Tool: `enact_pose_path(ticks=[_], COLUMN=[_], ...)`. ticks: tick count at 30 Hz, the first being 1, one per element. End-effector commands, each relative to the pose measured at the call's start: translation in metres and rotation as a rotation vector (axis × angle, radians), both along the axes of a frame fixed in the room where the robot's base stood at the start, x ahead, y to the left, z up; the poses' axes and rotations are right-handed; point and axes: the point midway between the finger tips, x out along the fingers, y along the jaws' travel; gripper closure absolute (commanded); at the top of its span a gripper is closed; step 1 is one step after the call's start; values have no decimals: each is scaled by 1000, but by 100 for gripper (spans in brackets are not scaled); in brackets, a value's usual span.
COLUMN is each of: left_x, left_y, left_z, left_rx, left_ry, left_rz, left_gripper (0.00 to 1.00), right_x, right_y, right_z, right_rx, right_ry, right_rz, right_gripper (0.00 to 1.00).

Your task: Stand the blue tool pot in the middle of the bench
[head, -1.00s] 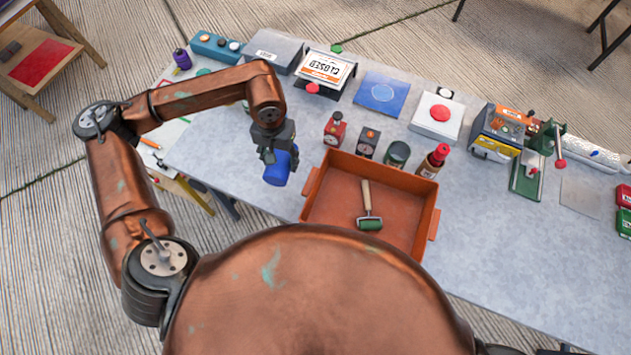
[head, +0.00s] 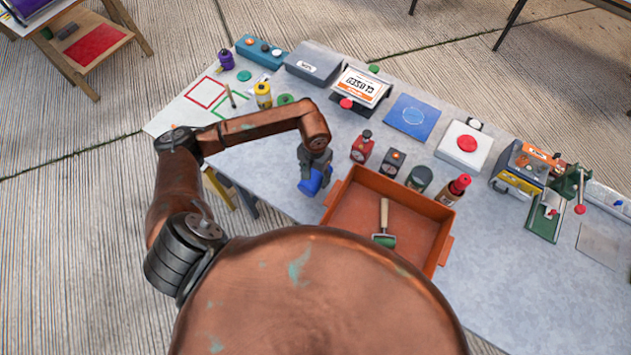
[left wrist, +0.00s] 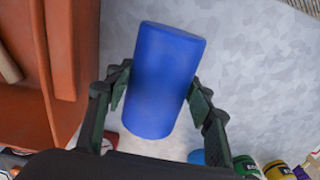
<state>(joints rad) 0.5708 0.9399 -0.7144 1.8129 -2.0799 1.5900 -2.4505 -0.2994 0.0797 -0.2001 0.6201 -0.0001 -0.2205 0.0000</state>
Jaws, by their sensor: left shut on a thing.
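The blue tool pot (head: 314,181) is held in my left gripper (head: 316,168), just left of the orange tray on the bench (head: 270,165). In the left wrist view the blue pot (left wrist: 165,80) sits between the two dark finger pads of my left gripper (left wrist: 160,95), which are shut on its sides. The grey bench top (left wrist: 250,80) lies beyond it. I cannot tell whether the pot touches the bench. My right gripper is not in view.
Bare bench lies left of the tray.

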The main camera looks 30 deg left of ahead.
Motion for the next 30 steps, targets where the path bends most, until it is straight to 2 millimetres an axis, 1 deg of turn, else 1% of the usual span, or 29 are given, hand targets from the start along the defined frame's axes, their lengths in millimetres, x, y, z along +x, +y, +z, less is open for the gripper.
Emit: enact_pose_path(ticks=[2,9,17,22,23,30], left_x=[0,-1,0,0,0,0], left_y=[-1,-1,0,0,0,0], left_z=[-5,-35,-38,-42,-41,-41], left_rx=[-2,-2,0,0,0,0], left_ry=[1,1,-2,-1,0,0], left_rz=[0,1,0,-1,0,0], left_gripper=[85,85,85,85,49,33], right_x=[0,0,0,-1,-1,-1], right_y=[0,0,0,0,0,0], right_z=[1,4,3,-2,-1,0], right_rx=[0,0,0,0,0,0], right_ry=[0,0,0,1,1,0], right_rz=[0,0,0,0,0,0], right_gripper=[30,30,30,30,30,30])
